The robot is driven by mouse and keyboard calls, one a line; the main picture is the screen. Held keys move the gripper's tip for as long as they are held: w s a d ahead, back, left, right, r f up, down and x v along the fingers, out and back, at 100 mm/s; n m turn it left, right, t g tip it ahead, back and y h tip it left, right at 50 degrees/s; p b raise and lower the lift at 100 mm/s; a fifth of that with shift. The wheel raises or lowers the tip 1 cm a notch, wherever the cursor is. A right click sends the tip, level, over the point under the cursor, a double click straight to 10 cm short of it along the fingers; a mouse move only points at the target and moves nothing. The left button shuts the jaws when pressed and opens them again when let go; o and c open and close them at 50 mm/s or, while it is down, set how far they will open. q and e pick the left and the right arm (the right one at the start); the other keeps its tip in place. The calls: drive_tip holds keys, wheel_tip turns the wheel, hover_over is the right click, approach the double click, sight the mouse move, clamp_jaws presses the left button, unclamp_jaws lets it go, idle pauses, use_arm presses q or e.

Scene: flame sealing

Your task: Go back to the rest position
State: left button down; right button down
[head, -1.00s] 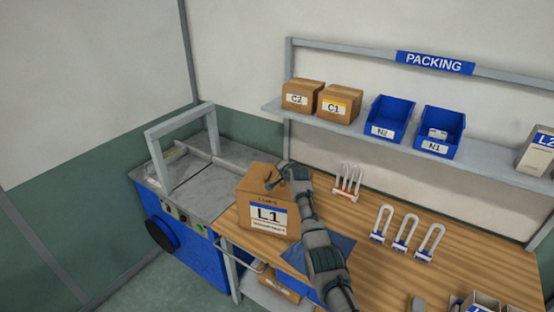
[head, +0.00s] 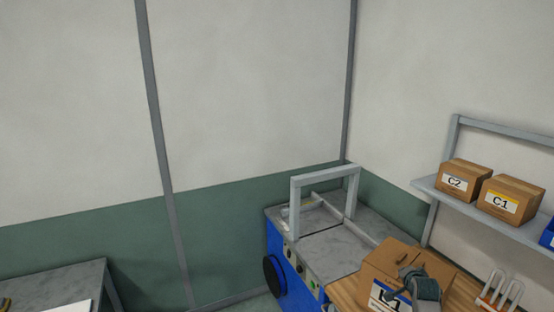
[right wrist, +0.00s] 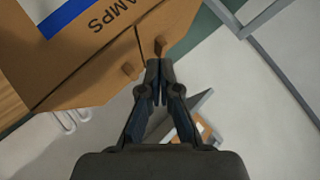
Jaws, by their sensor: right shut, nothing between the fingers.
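The brown cardboard box L1 (head: 392,262) stands at the left end of the wooden bench, beside the machine, cut by the bottom edge of the head view. My right gripper (head: 398,290) is in front of it and hides part of its label. In the right wrist view, my right gripper (right wrist: 158,80) is shut with nothing between its fingers. Its tips are close to the box (right wrist: 95,62), by a seam and small brown tabs. I cannot tell whether they touch it. My left gripper is not in view.
The blue and grey machine (head: 318,240) with its raised frame stands left of the box. The shelf (head: 425,184) carries boxes C2 (head: 464,178) and C1 (head: 510,198). White looped items (head: 498,290) stand on the bench (head: 455,300). A grey table (head: 60,285) is at lower left.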

drive_tip(key=s+a+f+n+g+y, duration=0.15)
drive_tip(key=s+a+f+n, duration=0.35)
drive_tip(key=s+a+f, duration=0.5)
drive_tip(key=s+a+f+n+g, duration=0.35)
drive_tip(key=s+a+f, duration=0.35)
drive_tip(key=s+f, duration=0.6)
drive_tip(key=s+a+f+n+g+y, duration=0.1)
drive_tip(key=s+a+n, duration=0.3)
drive_tip(key=s, duration=0.9)
drive_tip(key=s+a+f+n+g+y, duration=0.15)
drive_tip(key=s+a, duration=0.45)
drive_tip(key=s, duration=0.8)
wheel_tip(320, 180, down, 29)
drive_tip(key=s+n+g+b, duration=0.1)
drive_tip(key=s+g+b, duration=0.1)
drive_tip(key=b, duration=0.1)
drive_tip(key=s+d+f+b, duration=0.2)
drive_tip(key=s+d+f, duration=0.1)
drive_tip(key=s+f, duration=1.4)
drive_tip(key=shift+f+g+h, duration=0.25)
drive_tip(key=shift+g+h, duration=0.1)
drive_tip(key=shift+h, duration=0.05)
